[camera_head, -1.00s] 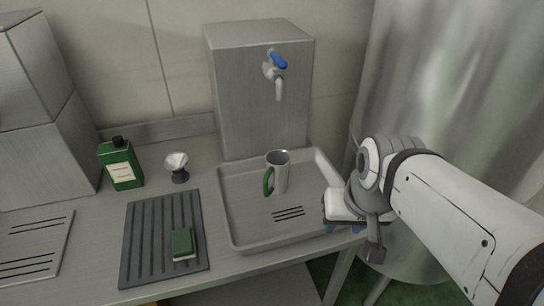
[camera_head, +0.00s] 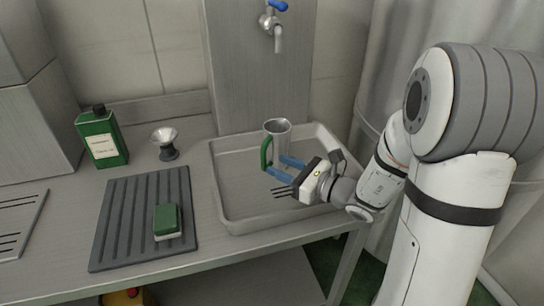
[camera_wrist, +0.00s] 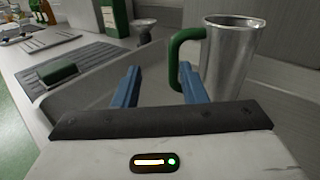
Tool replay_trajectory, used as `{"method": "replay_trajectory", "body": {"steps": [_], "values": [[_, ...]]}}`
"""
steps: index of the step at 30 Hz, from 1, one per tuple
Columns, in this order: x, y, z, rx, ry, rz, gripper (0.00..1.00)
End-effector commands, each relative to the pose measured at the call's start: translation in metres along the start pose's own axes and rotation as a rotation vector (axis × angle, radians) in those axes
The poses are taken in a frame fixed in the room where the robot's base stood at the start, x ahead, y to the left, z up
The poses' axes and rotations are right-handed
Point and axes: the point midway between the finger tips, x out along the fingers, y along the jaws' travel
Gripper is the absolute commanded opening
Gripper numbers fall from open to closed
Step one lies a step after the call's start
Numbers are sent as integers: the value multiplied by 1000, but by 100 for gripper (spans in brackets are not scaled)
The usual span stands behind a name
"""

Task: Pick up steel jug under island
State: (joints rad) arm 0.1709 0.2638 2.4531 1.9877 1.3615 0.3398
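The steel jug (camera_head: 279,141) with a green handle stands upright in the shallow grey tray under the tap. In the wrist view the jug (camera_wrist: 230,58) is close, right of centre, its handle pointing left. My gripper (camera_head: 281,168) is low over the tray at the jug's near side, its blue fingers pointing left past the handle. In the wrist view the two blue fingers (camera_wrist: 160,86) are apart, with nothing held between them. The right finger overlaps the foot of the handle in this view; I cannot tell whether they touch.
The tray (camera_head: 235,205) has raised walls around the jug. A tap (camera_head: 272,25) hangs above and behind it. A ribbed dark mat (camera_head: 120,220) with a green sponge (camera_head: 167,219), a small metal funnel (camera_head: 165,143) and a green bottle (camera_head: 102,138) stand to the left.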

Motion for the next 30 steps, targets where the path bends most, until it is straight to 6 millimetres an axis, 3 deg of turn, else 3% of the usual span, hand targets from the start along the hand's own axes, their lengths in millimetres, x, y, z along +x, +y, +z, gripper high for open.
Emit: {"method": "replay_trajectory", "body": {"steps": [7, 22, 30], "values": [[9, -16, -8, 51, -26, -64, 38], [72, -18, -1, 48, -25, -62, 38], [78, -18, -2, 47, -24, -63, 38]]}}
